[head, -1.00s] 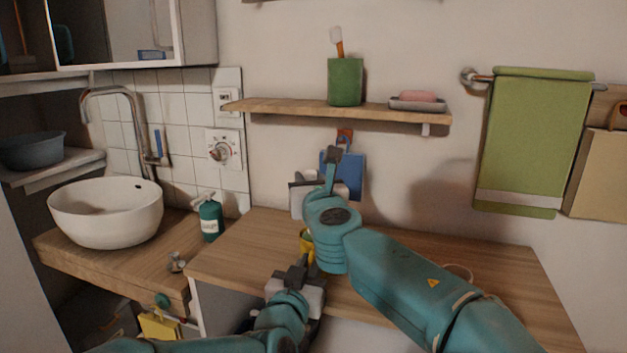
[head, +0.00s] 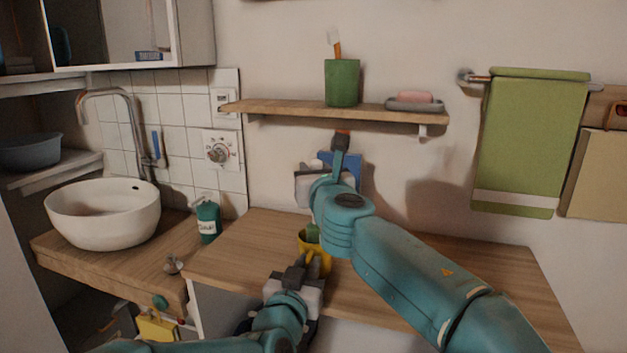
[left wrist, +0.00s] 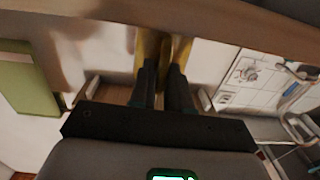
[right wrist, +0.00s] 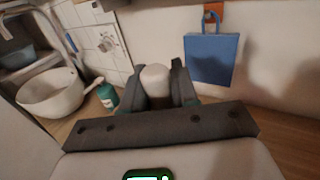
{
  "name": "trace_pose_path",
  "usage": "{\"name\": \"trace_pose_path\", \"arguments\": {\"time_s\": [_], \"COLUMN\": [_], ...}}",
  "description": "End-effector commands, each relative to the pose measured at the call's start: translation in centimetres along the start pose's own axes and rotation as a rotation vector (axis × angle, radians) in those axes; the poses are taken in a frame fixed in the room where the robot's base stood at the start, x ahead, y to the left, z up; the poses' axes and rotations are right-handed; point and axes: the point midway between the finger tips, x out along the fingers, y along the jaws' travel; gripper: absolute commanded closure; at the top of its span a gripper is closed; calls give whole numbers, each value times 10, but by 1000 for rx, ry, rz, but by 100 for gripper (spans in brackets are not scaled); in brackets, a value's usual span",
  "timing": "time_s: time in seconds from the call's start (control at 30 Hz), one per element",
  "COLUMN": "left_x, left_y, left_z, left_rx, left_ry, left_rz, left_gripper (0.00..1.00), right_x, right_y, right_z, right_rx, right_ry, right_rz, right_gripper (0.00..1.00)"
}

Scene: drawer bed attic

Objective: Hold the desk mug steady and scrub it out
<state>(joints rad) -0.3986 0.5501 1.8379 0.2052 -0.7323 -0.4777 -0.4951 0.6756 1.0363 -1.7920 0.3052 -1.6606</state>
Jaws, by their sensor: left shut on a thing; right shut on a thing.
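The yellow mug (head: 326,264) stands on the wooden counter. My left gripper (head: 299,268) is shut on its near side; the left wrist view shows yellow (left wrist: 140,46) at the fingertips. A green piece (head: 312,233) shows at the mug's mouth; it looks like the head of a scrubber, partly hidden. My right gripper (right wrist: 158,70) is shut on a pale, rounded end (right wrist: 155,82), seemingly the scrubber's handle. In the head view my right arm is above the mug and hides these fingertips. The mug's inside and the scrubber's contact with it are hidden.
A wooden shelf (head: 285,109) with a green cup (head: 342,84) and soap dish (head: 414,107) is above. A blue bag (right wrist: 212,60) hangs on the wall. A white basin (head: 103,220) and green bottle (head: 207,222) stand left. The counter (head: 470,275) is clear on the right.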

Motion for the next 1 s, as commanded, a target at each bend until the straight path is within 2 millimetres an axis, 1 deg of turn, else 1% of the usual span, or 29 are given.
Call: {"name": "trace_pose_path", "arguments": {"time_s": [0.1, 0.63, 0.77, 0.9, 1.0], "left_x": [0, 0, 0, 0, 0], "left_y": [0, 0, 0, 0, 0], "left_z": [-1, -1, -1, -1, -1], "left_rx": [0, 0, 0, 0, 0], "left_ry": [2, 3, 3, 3, 3], "left_rz": [0, -1, -1, -1, -1], "left_gripper": [100, 100, 100, 100, 100], "right_x": [0, 0, 2, 1, 0], "right_y": [1, 1, -1, 0, 1], "right_z": [11, 58, 71, 79, 81], "right_rx": [2, 3, 6, 3, 1], "right_ry": [-2, -3, -6, -3, -1], "right_rz": [1, 4, -10, -2, 3], "right_gripper": [100, 100, 100, 100, 100]}}
